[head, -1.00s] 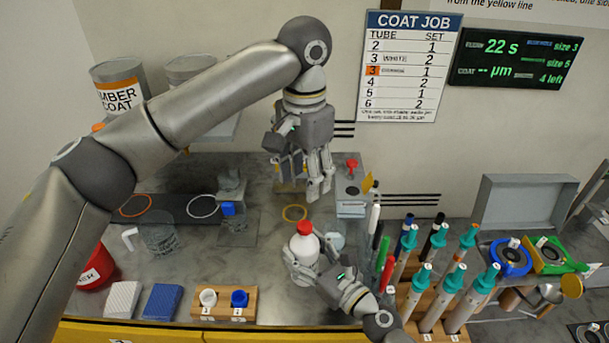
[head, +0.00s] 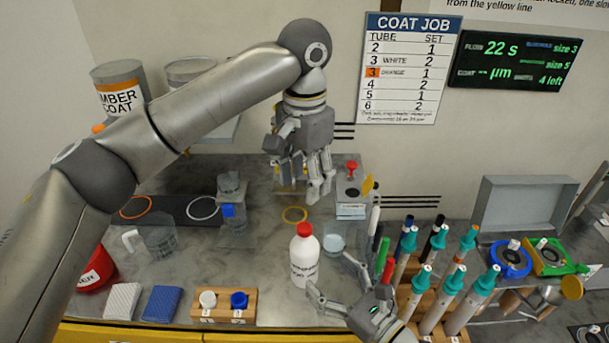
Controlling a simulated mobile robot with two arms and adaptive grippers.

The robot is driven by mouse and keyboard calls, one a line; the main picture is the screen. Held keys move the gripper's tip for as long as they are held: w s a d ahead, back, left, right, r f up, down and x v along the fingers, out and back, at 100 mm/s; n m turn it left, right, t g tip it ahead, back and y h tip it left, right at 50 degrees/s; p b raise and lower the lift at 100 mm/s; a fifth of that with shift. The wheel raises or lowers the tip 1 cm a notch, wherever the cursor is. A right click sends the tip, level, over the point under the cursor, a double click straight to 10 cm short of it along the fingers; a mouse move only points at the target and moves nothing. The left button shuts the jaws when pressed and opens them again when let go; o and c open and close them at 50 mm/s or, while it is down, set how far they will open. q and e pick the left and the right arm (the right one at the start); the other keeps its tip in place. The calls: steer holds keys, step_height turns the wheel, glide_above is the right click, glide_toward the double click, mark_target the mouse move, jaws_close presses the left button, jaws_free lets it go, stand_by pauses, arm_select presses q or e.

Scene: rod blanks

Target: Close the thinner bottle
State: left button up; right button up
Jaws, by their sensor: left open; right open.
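The thinner bottle (head: 304,263) is white with black lettering and stands upright on the grey bench in the head view. A red cap (head: 304,230) sits on its top; I cannot tell how tight it is. My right gripper (head: 331,276) is open and empty, just right of and in front of the bottle, with its fingers apart from it. My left gripper (head: 318,186) is open above the bench, behind and above the bottle, with nothing visible in it.
A small clear cup (head: 334,243) stands right of the bottle. A wooden block (head: 223,318) with white and blue caps is at front left. A clear jug (head: 158,240) stands further left. A rack of teal-topped tubes (head: 440,300) crowds the right side.

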steer(key=v, duration=0.3)
steer(key=shift+s+d, duration=0.15)
stand_by(0.5)
